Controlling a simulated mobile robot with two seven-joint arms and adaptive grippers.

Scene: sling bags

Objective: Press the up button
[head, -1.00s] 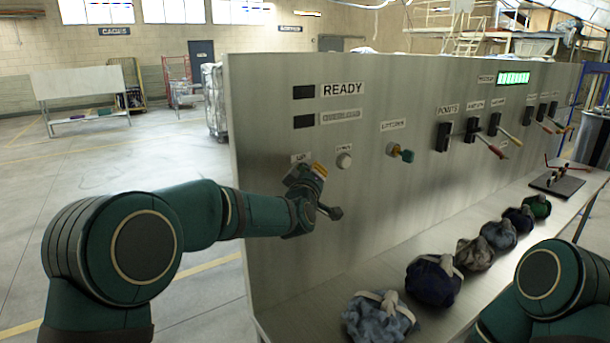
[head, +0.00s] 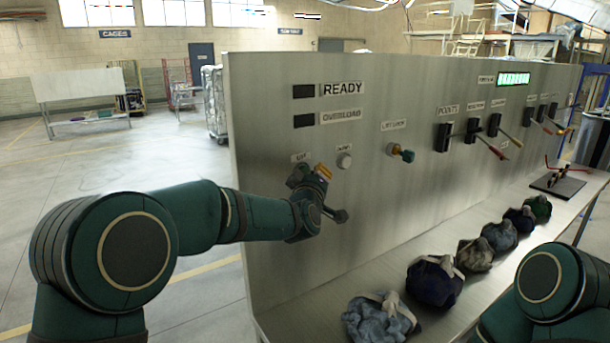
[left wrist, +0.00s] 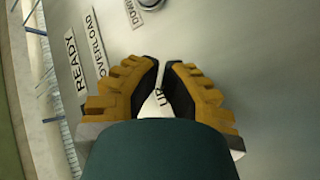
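The up button is hidden behind the gripper in both views. I cannot tell whether the fingertips touch it. My right arm shows at the lower right of the head view; its gripper is outside the picture.
The round down button (head: 344,160) is to the right of the gripper. Several cloth sling bags (head: 433,282) lie on the metal shelf (head: 455,318) below. The floor to the left is open.

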